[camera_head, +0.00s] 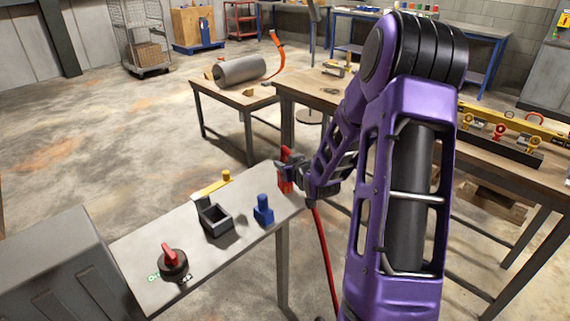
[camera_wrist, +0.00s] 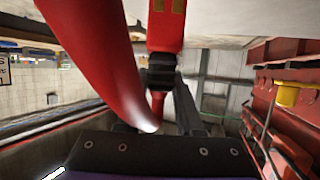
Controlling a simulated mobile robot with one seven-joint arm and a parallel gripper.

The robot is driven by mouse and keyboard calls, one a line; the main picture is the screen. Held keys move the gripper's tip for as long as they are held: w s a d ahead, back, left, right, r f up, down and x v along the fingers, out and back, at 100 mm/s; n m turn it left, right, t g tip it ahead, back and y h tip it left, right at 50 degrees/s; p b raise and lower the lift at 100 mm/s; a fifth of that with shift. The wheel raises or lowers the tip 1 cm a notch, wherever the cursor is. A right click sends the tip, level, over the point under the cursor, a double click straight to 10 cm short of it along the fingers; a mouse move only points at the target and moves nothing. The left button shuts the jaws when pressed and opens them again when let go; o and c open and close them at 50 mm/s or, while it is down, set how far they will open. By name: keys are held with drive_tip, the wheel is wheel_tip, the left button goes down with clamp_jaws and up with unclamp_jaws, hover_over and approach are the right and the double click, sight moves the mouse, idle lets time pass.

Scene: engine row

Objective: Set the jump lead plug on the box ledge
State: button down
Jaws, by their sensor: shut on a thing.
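The jump lead plug (camera_head: 284,183) is red, and its red cable (camera_head: 323,250) hangs below my gripper past the ledge's right end. My gripper (camera_head: 294,170) is shut on the plug at the far right end of the grey ledge (camera_head: 185,240). I cannot tell whether the plug touches the ledge. In the wrist view the plug (camera_wrist: 166,28) sits between the jaws (camera_wrist: 160,78). The cable (camera_wrist: 95,55) curves large across the left of that view. My purple arm hides part of the scene.
On the ledge are a red-handled rotary switch (camera_head: 172,262), an open dark socket (camera_head: 215,218), a yellow-ended lever (camera_head: 214,187) and a blue plug-like piece (camera_head: 263,211). A grey box (camera_head: 60,265) adjoins its left. A wooden table with a grey cylinder (camera_head: 240,70) stands behind.

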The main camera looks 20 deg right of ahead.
drive_tip(key=c, duration=0.6)
unclamp_jaws()
drive_tip(key=shift+o, duration=0.2)
drive_tip(key=shift+s+r+p, duration=0.1)
drive_tip(key=shift+r+p, duration=0.15)
drive_tip(key=shift+p, duration=0.1)
drive_tip(key=v, duration=1.1)
drive_tip(key=shift+s+p, duration=0.35)
drive_tip(key=shift+w+d+r, duration=0.1)
